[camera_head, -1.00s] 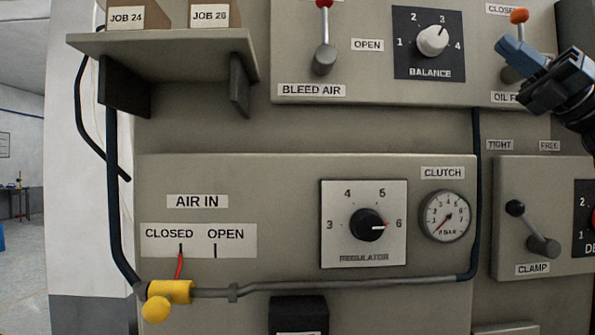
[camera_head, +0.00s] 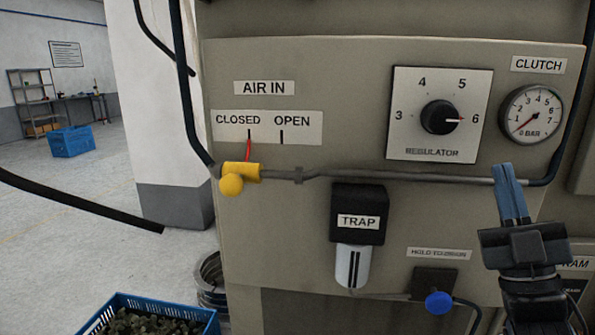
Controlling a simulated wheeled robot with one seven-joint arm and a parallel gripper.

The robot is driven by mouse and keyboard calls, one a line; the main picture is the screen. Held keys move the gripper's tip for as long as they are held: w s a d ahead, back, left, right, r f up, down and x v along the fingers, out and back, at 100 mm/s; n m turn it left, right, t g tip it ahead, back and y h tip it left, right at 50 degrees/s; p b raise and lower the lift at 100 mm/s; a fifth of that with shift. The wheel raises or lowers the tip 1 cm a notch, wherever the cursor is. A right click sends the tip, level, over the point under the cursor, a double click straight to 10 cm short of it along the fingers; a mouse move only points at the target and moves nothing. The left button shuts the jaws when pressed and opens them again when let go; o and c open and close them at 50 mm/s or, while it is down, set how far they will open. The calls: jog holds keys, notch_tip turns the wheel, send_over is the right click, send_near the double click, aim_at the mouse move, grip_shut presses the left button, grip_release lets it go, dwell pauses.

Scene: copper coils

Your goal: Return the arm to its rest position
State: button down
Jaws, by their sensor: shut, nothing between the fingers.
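My gripper (camera_head: 506,170) is at the lower right, with its blue fingers pointing up in front of the panel. The fingers are together and hold nothing. The fingertips overlap the right part of the grey air pipe (camera_head: 400,178) in the picture; I cannot tell how far they are from it. The dark wrist below the fingers hides part of the lower panel and a label at the right. The rest of my arm runs out of the bottom edge.
The panel carries a yellow valve handle (camera_head: 238,176), a regulator knob (camera_head: 439,117), a clutch gauge (camera_head: 531,114), a black trap (camera_head: 358,215) and a blue knob (camera_head: 438,302). A blue crate (camera_head: 110,318) stands at the lower left. Open floor (camera_head: 60,190) lies to the left.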

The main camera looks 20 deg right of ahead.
jog(key=s+a+f+m+g, duration=0.3)
jog(key=s+a+f+g, duration=0.15)
jog(key=a+f, duration=0.35)
jog(key=s+a+f+m+g, duration=0.35)
jog(key=s+a+f, duration=0.2)
jog(key=f, duration=0.35)
jog(key=s+a+f+g+y, duration=0.2)
jog(key=s+a+f+g, duration=0.1)
jog(key=s, duration=0.5)
jog(key=s+a+f+g+y, duration=0.3)
jog(key=s+f, duration=0.1)
jog(key=s, duration=0.5)
jog(key=shift+s+a+f, duration=0.25)
jog(key=shift+a+f, duration=0.05)
jog(key=shift+f, duration=0.05)
